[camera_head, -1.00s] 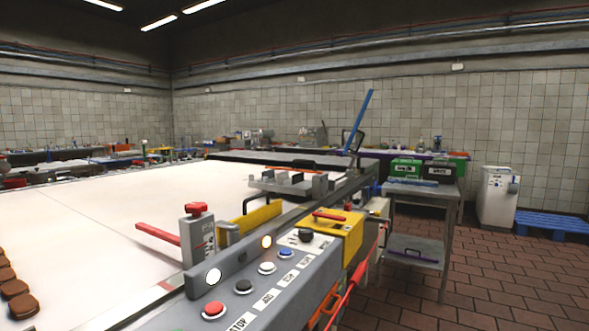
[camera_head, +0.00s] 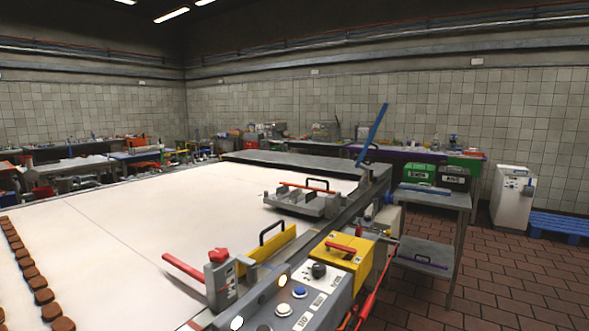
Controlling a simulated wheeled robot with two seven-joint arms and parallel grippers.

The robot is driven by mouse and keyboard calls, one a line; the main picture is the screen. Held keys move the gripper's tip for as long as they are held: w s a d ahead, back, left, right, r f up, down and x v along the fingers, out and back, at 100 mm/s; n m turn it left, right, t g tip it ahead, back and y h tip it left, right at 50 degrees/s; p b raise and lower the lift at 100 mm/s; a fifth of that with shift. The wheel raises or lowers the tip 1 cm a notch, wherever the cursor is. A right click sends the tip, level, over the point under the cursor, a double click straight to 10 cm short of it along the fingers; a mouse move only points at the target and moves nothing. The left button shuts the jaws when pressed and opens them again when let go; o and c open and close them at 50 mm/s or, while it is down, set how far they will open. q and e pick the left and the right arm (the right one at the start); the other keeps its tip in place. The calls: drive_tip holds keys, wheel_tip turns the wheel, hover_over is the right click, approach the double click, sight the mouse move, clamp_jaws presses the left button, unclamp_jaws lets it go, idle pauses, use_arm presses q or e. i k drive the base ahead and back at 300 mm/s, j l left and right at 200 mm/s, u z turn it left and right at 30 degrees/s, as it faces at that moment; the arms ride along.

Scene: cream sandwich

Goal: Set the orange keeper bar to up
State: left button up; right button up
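A thin orange-red bar (camera_head: 300,186) lies nearly flat along the top of a grey metal fixture (camera_head: 320,207) at the far right part of the white belt. I cannot tell for sure that it is the orange keeper bar. A black loop handle (camera_head: 318,181) stands beside it. Neither of my grippers is in view.
The white belt (camera_head: 150,225) carries brown biscuits (camera_head: 44,296) at left. A red lever on a grey post (camera_head: 219,278), a yellow guard (camera_head: 268,252), a yellow box (camera_head: 342,255) and a button panel (camera_head: 300,310) line the near right edge. A steel cart (camera_head: 436,198) stands right on open tiled floor.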

sight(307, 187)
drive_tip(key=l+u, duration=0.2)
drive_tip(key=u, duration=0.25)
drive_tip(key=i+l+u, duration=0.1)
drive_tip(key=l+u, duration=0.15)
drive_tip(key=u, duration=0.25)
drive_tip(key=l+u, duration=0.2)
drive_tip(key=u, duration=0.25)
drive_tip(key=l+u, duration=0.2)
drive_tip(key=u, duration=0.3)
drive_tip(key=k+l+u, duration=0.1)
drive_tip(key=u, duration=0.35)
drive_tip(key=k+l+u, duration=0.1)
drive_tip(key=l+u, duration=0.3)
drive_tip(key=k+l+u, duration=0.15)
drive_tip(key=u, duration=0.25)
drive_tip(key=k+l+u, duration=0.2)
drive_tip(key=u, duration=0.25)
drive_tip(key=k+l+u, duration=0.15)
drive_tip(key=u, duration=0.25)
drive_tip(key=k+u, duration=0.4)
drive_tip(key=k+l+u, duration=0.15)
drive_tip(key=k, duration=0.45)
drive_tip(key=k+l+u, duration=0.1)
drive_tip(key=k, duration=0.55)
